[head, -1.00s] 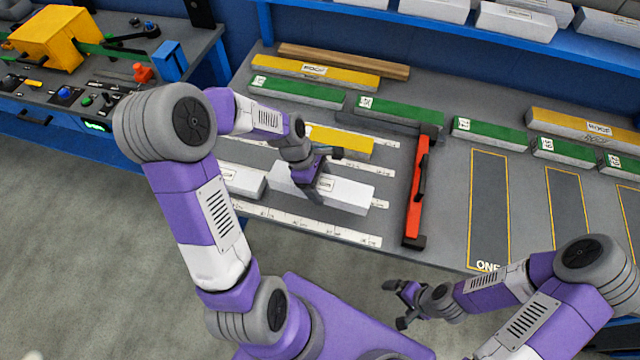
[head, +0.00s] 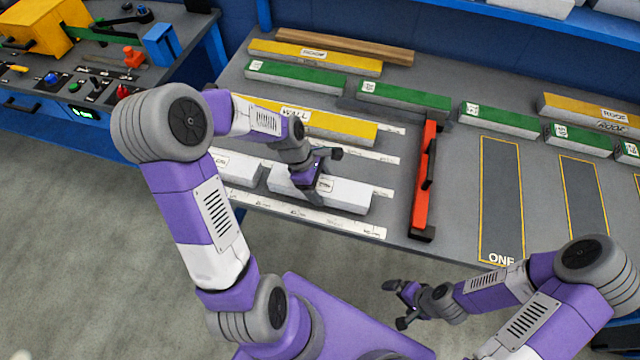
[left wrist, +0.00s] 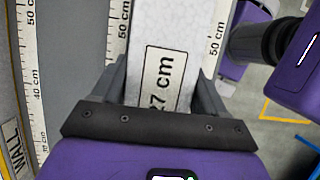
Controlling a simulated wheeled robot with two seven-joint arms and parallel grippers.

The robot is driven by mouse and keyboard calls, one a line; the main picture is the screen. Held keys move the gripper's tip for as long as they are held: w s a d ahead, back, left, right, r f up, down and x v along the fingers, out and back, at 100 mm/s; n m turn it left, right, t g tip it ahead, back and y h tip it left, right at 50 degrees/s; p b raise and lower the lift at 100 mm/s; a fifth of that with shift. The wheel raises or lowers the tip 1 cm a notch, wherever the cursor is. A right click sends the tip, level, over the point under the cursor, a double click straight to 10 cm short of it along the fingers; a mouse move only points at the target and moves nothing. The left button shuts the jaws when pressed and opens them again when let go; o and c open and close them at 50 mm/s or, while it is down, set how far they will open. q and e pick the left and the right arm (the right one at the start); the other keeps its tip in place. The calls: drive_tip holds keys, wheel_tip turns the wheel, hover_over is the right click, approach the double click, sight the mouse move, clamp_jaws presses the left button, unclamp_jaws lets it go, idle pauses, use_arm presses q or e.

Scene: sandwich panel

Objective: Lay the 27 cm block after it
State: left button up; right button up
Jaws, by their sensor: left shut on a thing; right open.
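My left gripper (head: 318,180) is shut on a white block, the 27 cm block (head: 346,196), gripped across its middle. Its label "27 cm" (left wrist: 160,82) reads between the fingers in the left wrist view. The block is level, low over the lane between two white ruler strips; I cannot tell whether it touches the bench. Another white block (head: 238,166) lies to its left in the same lane, with a small gap seeming to show between their ends. My right gripper (head: 405,303) is open and empty, in front of the bench edge.
A yellow WALL block (head: 340,125) lies behind, in the far lane. A red-orange bar (head: 424,185) stands across the lanes' right end. The front ruler strip (head: 310,215) runs near the bench edge. Green-topped blocks (head: 295,76) lie further back. An outlined bay marked ONE (head: 500,200) is empty.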

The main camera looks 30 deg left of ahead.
use_arm(q)
drive_tip(key=shift+f+b, duration=0.3)
drive_tip(key=shift+f, duration=0.25)
idle(0.4)
drive_tip(key=o, duration=1.1)
drive_tip(key=p+v, duration=0.2)
drive_tip(key=v, duration=0.5)
drive_tip(key=shift+a+r+p, duration=0.1)
drive_tip(key=shift+r+p, duration=0.15)
drive_tip(key=shift+p, duration=0.1)
